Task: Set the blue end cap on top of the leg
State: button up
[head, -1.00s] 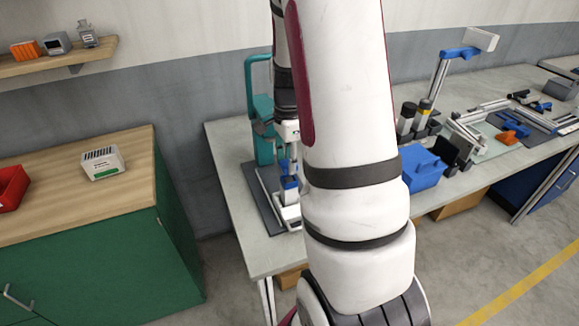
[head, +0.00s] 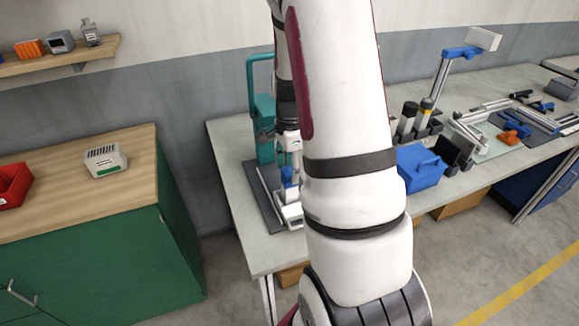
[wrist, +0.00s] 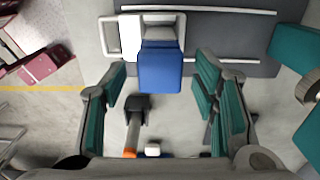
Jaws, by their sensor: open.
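The blue end cap (wrist: 160,72) is in the upper middle of the wrist view, against a white and grey piece (wrist: 130,35) on the dark mat. In the head view the blue part (head: 287,176) shows just left of my arm, below my gripper (head: 290,143). In the wrist view my gripper (wrist: 163,78) is open, its green-padded fingers on either side of the blue end cap with gaps. I cannot clearly tell the leg apart; whether the cap rests on it is unclear.
A teal press-like stand (head: 262,110) rises close beside my gripper. A dark-headed tool (wrist: 135,110) with an orange part lies below the cap in the wrist view. A blue bin (head: 420,168) stands right of my arm on the bench.

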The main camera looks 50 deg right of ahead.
aim_at(289, 170)
notch_tip(289, 170, up, 12)
jog(key=b, duration=0.1)
jog(key=s+a+r+n+t, duration=0.1)
jog(key=a+r+n, duration=0.45)
jog(key=a, duration=0.25)
jog(key=s+a+r+n+t, duration=0.1)
jog(key=a+r+n+t, duration=0.1)
jog(key=a+r+n, duration=0.35)
jog(key=s+a+r+n+t, duration=0.1)
jog(key=s+a+n+t, duration=0.1)
jog(key=s+a+n, duration=0.6)
jog(key=a+n, duration=0.4)
jog(key=shift+s+a+r+t, duration=0.3)
jog(key=shift+s+r, duration=0.05)
jog(key=shift+s, duration=0.05)
